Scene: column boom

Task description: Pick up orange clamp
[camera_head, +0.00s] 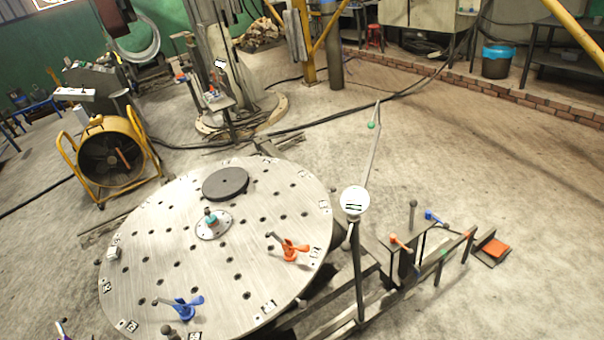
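An orange clamp (291,249) lies on the right part of the round, perforated metal table (160,250), near its rim. Its dark end points to the upper left. A second orange-handled piece (401,243) sits on the metal frame to the right of the table. I cannot tell whether it is the same kind of clamp. A blue clamp (183,307) lies near the table's front edge. My gripper is not visible in this view, so I cannot see what it holds.
A dark disc (226,184) and a small teal-topped fitting (210,220) are on the table. A post with a white round plate (354,200) rises at the table's right. A yellow fan (106,155) stands at left. Open floor (480,170) lies at right, with an orange pedal (496,248).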

